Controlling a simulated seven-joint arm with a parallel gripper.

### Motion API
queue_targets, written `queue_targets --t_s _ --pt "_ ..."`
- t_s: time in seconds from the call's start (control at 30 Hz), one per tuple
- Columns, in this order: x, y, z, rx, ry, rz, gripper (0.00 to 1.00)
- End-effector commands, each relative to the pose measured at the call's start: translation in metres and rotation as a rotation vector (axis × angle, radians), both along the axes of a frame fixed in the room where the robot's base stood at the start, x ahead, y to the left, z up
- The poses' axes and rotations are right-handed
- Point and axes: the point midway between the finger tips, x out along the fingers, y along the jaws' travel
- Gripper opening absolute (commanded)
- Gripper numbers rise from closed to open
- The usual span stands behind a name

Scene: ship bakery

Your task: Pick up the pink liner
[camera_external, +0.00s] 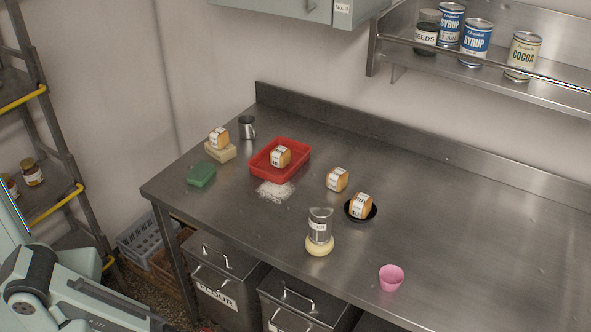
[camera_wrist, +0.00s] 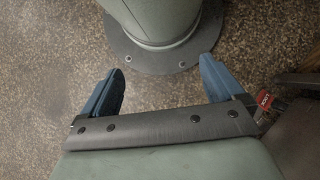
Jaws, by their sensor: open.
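The pink liner (camera_external: 391,278) is a small pink cup, standing upright near the front edge of the steel counter (camera_external: 450,230), right of the middle in the external view. Nothing touches it. My gripper (camera_wrist: 158,78) shows in the wrist view with two blue fingers spread wide and nothing between them. It is over the speckled floor, facing my own base, far from the liner. The liner is not in the wrist view. In the external view my arm is at the lower left, and my fingers cannot be made out there.
A glass jar (camera_external: 319,230) on a yellowish round base stands left of the liner. A black bowl (camera_external: 373,213) holds a small loaf, and another loaf (camera_external: 337,179) lies nearby. A red tray (camera_external: 262,172), green block (camera_external: 201,173) and metal mug (camera_external: 247,127) stand farther left. The counter's right side is clear.

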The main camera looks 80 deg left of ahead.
Motion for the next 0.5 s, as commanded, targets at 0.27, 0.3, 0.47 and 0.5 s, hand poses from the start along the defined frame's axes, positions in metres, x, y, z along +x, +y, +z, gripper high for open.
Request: queue_targets --t_s 0.27,0.3,0.47,0.5 --pt "0.041 -0.023 0.015 -0.004 -0.074 -0.093 0.95" --pt "0.051 -0.028 0.019 -0.006 -0.092 -0.106 0.95" --pt "0.097 -0.050 0.037 -0.017 -0.173 -0.162 0.95" --pt "0.109 -0.056 0.042 -0.020 -0.194 -0.175 0.95"
